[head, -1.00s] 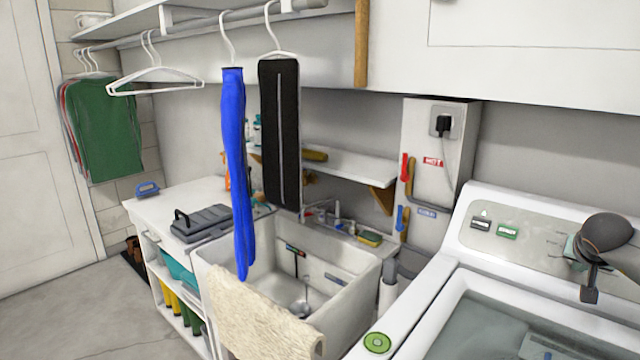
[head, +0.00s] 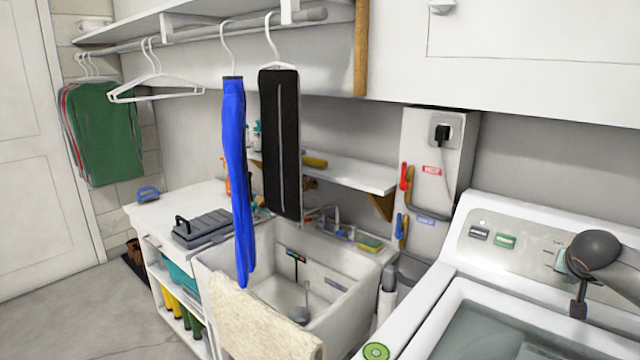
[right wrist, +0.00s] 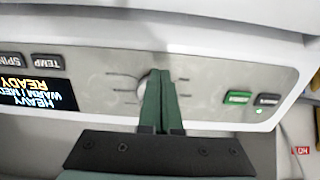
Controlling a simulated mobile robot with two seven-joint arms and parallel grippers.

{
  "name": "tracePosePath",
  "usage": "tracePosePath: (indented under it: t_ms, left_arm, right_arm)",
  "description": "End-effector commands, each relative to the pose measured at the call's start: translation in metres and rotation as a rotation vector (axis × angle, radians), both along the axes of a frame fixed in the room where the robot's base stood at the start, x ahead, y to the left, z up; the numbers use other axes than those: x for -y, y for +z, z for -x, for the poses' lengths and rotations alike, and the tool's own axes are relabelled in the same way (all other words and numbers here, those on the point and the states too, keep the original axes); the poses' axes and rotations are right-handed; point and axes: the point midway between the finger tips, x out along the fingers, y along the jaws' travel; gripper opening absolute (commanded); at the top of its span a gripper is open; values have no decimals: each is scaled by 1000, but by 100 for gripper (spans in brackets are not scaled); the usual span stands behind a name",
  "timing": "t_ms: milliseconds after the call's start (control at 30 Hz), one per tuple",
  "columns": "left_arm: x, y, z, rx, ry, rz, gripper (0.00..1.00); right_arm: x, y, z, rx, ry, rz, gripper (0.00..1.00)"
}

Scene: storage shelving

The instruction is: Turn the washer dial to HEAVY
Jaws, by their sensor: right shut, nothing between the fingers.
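The washer (head: 455,290) stands at the right of the head view, with a sloped grey control panel (head: 497,252). My right gripper (head: 562,262) is at the right part of this panel, its fingers partly hidden by my wrist. In the right wrist view its green fingers (right wrist: 162,82) are shut and empty, pointing at the panel. The dial (right wrist: 143,84) shows only as a pale edge beside the fingers, which hide most of it; I cannot tell whether they touch. Printed marks surround it. The upside-down display (right wrist: 35,92) reads HEAVY, WARM, MED and READY. My left gripper is out of view.
A green button (right wrist: 237,98) and a dark button (right wrist: 268,100) sit on the panel. The sink (head: 330,285) with a cream towel (head: 262,318) stands left of the washer. Blue (head: 237,180) and black (head: 279,140) garments hang above it. A white cabinet (head: 540,60) overhangs the washer.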

Motion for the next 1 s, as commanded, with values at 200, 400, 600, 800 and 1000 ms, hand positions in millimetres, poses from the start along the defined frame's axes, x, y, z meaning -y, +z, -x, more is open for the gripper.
tracePosePath:
  t_ms: [200, 400, 600, 800, 1000]
  left_arm:
    - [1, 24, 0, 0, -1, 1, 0]
    - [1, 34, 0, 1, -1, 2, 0]
    - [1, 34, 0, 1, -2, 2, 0]
    - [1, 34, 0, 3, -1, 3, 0]
    - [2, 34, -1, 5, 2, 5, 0]
  right_arm:
    - [-13, 23, 16, -1, 2, 1, 0]
    - [-22, 33, 26, 0, 1, 1, 0]
    - [-23, 33, 28, 0, -1, 1, 0]
    - [-24, 33, 28, 0, 0, 0, 0]
    - [-24, 33, 28, 0, 0, 0, 0]
